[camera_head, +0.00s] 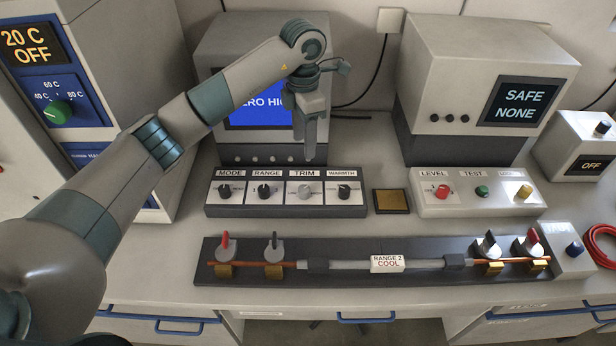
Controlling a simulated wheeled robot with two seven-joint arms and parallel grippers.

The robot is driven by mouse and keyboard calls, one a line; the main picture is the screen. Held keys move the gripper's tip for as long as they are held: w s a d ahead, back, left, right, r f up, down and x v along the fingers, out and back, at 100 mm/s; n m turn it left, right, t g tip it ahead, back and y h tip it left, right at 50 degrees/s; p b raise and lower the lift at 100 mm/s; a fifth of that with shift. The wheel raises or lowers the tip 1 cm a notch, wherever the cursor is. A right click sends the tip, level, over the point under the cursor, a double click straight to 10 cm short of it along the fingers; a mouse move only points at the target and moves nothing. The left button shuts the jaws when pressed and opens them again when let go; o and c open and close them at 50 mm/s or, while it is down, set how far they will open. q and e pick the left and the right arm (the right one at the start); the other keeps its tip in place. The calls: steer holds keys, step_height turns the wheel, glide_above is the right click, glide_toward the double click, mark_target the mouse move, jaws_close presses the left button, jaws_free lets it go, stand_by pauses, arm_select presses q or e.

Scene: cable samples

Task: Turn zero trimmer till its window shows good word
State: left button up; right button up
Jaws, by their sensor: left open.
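The zero trimmer (304,191) is the pale grey knob under the TRIM label, on a dark control box with MODE, RANGE and WARMTH knobs beside it. Its window (256,116) is a blue screen on the grey instrument behind. It reads "ZERO HI", with the start and possibly the end of the text covered by my left arm. My left gripper (309,156) is open and points down, above and slightly behind the trimmer. It appears empty and apart from the knob. My right gripper is not in view.
The MODE (224,191), RANGE (264,191) and WARMTH (344,191) knobs stand close by. A cable sample (345,265) lies clamped on a dark fixture in front. A tester (480,90) reading "SAFE NONE" stands right. A brass-coloured pad (391,201) lies beside the control box.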

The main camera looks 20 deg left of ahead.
mark_target(304, 188)
arm_select(q)
steer(key=f+p, duration=0.2)
steer(key=f, duration=0.6)
steer(key=f+p, duration=0.3)
steer(key=f, duration=0.4)
steer(key=shift+s+f, duration=0.2)
steer(key=shift+f, duration=0.85)
steer(key=c, duration=1.1)
steer(key=shift+o, duration=0.2)
